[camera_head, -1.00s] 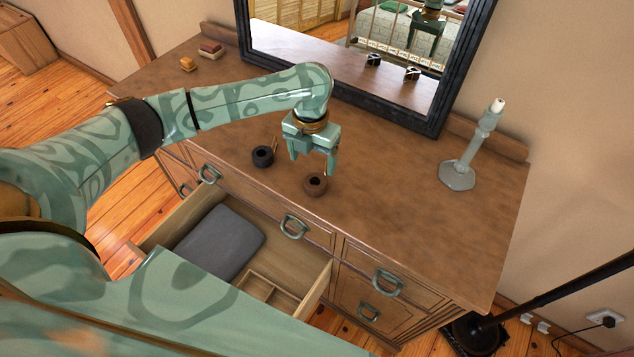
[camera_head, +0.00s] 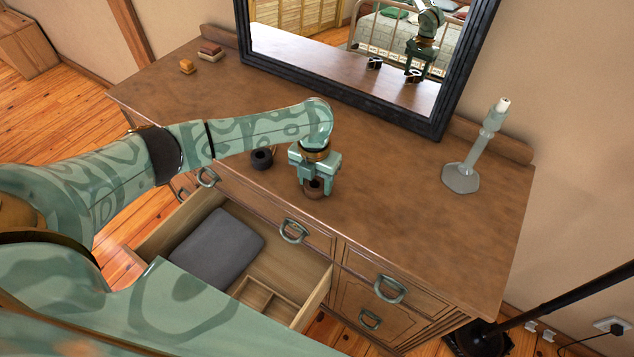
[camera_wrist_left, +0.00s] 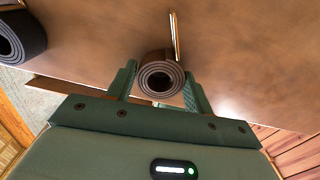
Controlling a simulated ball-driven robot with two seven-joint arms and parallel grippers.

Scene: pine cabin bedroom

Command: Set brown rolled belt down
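The brown rolled belt (camera_head: 314,188) is at the dresser top (camera_head: 400,205), close to its front edge; I cannot tell whether a slight gap lies beneath it. My left gripper (camera_head: 313,186) points down over it, with a finger on each side. In the left wrist view the fingers (camera_wrist_left: 160,86) press close against the sides of the brown roll (camera_wrist_left: 160,78), whose spiral end faces the camera. The gripper partly hides the belt in the head view. My right gripper is not in view.
A black rolled belt (camera_head: 261,159) stands left of the gripper. An open drawer (camera_head: 285,268) below holds a grey folded cloth (camera_head: 217,245). A candlestick (camera_head: 461,178) stands at right, a mirror (camera_head: 440,118) behind.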

